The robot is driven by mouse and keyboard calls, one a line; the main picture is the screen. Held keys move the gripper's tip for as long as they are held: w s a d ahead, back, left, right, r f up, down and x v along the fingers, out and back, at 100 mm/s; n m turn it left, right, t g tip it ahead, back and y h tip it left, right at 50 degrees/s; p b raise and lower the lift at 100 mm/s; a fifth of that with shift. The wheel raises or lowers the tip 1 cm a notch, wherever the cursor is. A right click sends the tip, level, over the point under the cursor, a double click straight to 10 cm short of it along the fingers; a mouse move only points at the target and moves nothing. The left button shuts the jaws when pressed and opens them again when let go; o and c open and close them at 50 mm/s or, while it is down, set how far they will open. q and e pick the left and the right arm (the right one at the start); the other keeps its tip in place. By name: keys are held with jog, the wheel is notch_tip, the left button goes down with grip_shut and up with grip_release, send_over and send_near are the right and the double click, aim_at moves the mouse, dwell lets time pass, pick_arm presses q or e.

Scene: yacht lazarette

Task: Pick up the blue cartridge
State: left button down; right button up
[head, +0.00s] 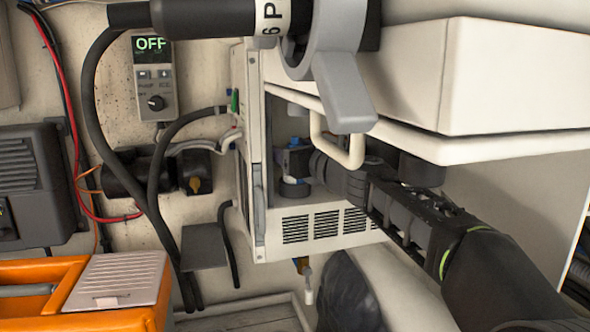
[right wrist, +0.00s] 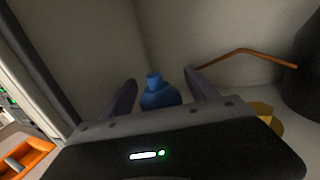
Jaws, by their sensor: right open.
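The blue cartridge (right wrist: 160,95) shows in the right wrist view, a rounded body with a narrower neck on top, standing between the two open fingers of my right gripper (right wrist: 161,92). A gap shows on each side of it, and its lower part is hidden behind the gripper body. In the head view my right arm comes in from the right, under the white housing, and my right gripper (head: 296,160) is inside the open white cabinet. My left gripper is not in view.
A grey lever (head: 343,90) hangs above. An orange case (head: 40,275) sits lower left.

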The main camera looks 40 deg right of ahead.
jog(key=shift+c, duration=0.5)
grip_shut()
dwell(0.4)
